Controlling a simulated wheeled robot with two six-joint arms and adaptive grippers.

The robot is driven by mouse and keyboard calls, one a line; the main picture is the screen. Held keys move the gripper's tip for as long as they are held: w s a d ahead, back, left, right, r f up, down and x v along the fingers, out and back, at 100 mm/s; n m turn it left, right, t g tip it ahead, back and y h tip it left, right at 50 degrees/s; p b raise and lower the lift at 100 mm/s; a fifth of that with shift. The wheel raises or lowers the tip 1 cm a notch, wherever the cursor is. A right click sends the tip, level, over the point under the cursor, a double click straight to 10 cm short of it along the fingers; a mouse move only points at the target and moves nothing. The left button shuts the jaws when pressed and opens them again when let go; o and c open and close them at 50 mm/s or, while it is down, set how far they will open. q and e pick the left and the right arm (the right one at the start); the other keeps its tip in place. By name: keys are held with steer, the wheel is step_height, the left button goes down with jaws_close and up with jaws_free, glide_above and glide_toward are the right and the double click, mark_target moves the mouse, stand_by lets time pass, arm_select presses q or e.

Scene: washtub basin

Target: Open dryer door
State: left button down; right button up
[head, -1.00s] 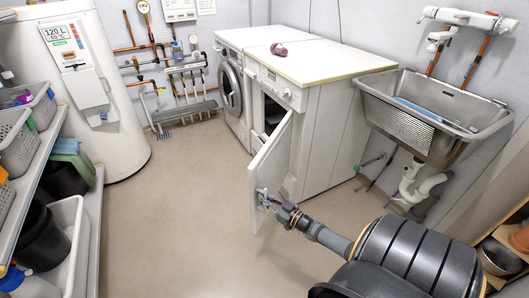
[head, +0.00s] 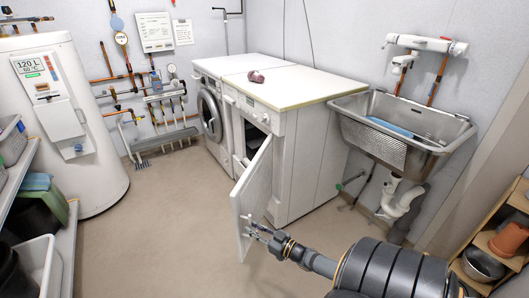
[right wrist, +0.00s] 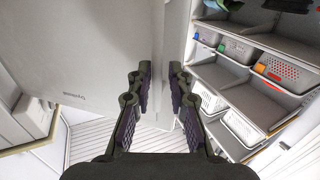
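The white dryer (head: 308,160) stands under the worktop, and its dark opening shows. Its door (head: 252,192) stands well ajar, swung out into the room. My right gripper (head: 257,233) is at the lower part of the door's free edge. In the right wrist view the door panel (right wrist: 85,50) fills the left side. The two dark fingers (right wrist: 158,85) are parted, with the door's edge region between them; I cannot tell whether they touch it. My left gripper is not in view.
A washing machine (head: 209,115) stands left of the dryer. A pink item (head: 256,76) lies on the worktop (head: 290,82). A metal sink (head: 380,146) is at the right, and a white boiler (head: 75,125) at the left. The floor (head: 165,220) left of the door is clear.

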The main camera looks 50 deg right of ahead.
steer(key=s+d, duration=0.1)
steer(key=s, duration=0.8)
steer(key=shift+s, duration=0.2)
steer(key=shift+d, duration=0.1)
